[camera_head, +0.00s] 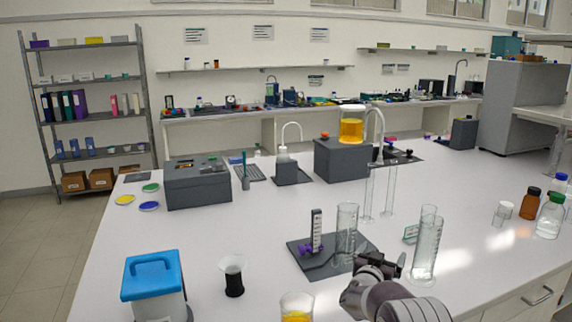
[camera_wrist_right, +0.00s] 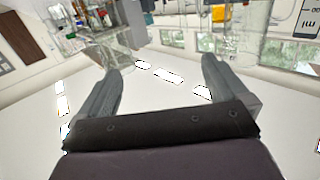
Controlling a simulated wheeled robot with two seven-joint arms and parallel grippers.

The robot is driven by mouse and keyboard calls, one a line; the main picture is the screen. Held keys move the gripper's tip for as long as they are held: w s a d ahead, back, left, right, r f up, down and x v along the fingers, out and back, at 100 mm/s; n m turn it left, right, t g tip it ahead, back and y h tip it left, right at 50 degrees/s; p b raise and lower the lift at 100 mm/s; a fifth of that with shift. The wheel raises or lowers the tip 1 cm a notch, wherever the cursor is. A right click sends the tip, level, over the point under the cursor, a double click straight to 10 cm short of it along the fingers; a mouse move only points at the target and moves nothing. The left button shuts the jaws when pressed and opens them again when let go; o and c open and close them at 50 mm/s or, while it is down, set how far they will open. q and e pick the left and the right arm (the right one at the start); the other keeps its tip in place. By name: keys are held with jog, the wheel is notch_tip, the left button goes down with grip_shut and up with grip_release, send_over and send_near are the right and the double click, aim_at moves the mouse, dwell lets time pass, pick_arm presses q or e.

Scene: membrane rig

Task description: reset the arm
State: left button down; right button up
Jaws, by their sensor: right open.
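My right arm (camera_head: 385,300) comes in from the bottom edge in the head view. Its gripper (camera_head: 380,263) is over the bench between a glass cylinder (camera_head: 345,236) on the dark mat and a clear glass cylinder (camera_head: 426,250) to the right. In the right wrist view, the two fingers (camera_wrist_right: 163,75) stand wide apart with nothing between them. Blurred clear glassware shows beyond the fingertips. My left gripper is not in view.
A blue-lidded box (camera_head: 152,285), a black-filled beaker (camera_head: 233,277) and a beaker of yellow liquid (camera_head: 297,308) stand at the front. Bottles (camera_head: 529,204) stand at the right. Tall thin glass tubes (camera_head: 389,190) stand behind the gripper. The left middle of the bench (camera_head: 180,232) is clear.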

jog(key=s+a+f+n+g+y, duration=0.2)
jog(key=s+a+n+g+y, duration=0.15)
jog(key=s, duration=0.45)
jog(key=s+a+f+n+g+y, duration=0.2)
jog(key=s+a+y, duration=0.3)
jog(key=s, duration=0.2)
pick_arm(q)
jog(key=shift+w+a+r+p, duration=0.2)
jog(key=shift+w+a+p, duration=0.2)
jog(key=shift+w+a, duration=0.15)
pick_arm(e)
jog(key=s+f+g, duration=0.3)
jog(key=s+g, duration=0.5)
jog(key=s, duration=1.8)
jog(key=shift+s+f+n, duration=0.2)
jog(key=shift+n, duration=0.25)
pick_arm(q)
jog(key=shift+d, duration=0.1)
pick_arm(e)
jog(key=shift+d, duration=0.1)
